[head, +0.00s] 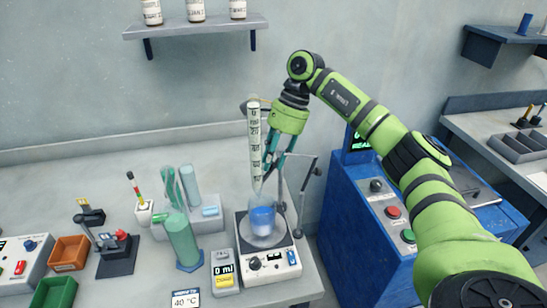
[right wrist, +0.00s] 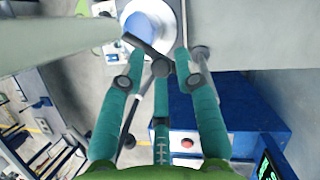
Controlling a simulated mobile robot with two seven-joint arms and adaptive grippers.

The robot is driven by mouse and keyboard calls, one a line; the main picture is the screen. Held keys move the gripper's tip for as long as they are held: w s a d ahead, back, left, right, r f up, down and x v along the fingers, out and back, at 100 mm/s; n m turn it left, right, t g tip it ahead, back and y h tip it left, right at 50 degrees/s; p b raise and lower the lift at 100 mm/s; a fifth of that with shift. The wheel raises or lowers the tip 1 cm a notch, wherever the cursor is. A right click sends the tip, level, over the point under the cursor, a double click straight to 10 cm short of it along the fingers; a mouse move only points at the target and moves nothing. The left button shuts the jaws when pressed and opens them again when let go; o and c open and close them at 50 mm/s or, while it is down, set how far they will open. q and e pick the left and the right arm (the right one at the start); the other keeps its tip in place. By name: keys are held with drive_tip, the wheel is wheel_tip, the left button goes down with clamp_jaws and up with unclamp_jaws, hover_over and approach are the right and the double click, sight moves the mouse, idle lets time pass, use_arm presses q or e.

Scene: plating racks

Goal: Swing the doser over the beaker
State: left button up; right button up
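The doser (head: 255,145) is a tall, white graduated tube, upright in the head view, with its tip above the beaker. A blurred pale tube crosses the upper left of the right wrist view (right wrist: 60,38). The glass beaker (head: 263,222) holds blue contents; the wrist view shows a blue round thing at the top (right wrist: 148,22). My right gripper (head: 275,172) is beside the doser, on its right. Its teal fingers (right wrist: 160,58) are apart around a dark bar (right wrist: 146,46); contact with the bar is unclear. My left gripper is not in view.
The beaker stands on a white stirrer (head: 268,262). A thin jointed stand (head: 302,195) rises at its right. A green cylinder (head: 183,240), a small display unit (head: 224,270) and bins (head: 69,252) stand left. A blue cabinet (head: 355,230) is right, across a gap.

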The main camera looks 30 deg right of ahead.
idle(0.3)
drive_tip(key=v, duration=1.2)
drive_tip(key=shift+a+r, duration=0.1)
drive_tip(key=shift+c, duration=0.4)
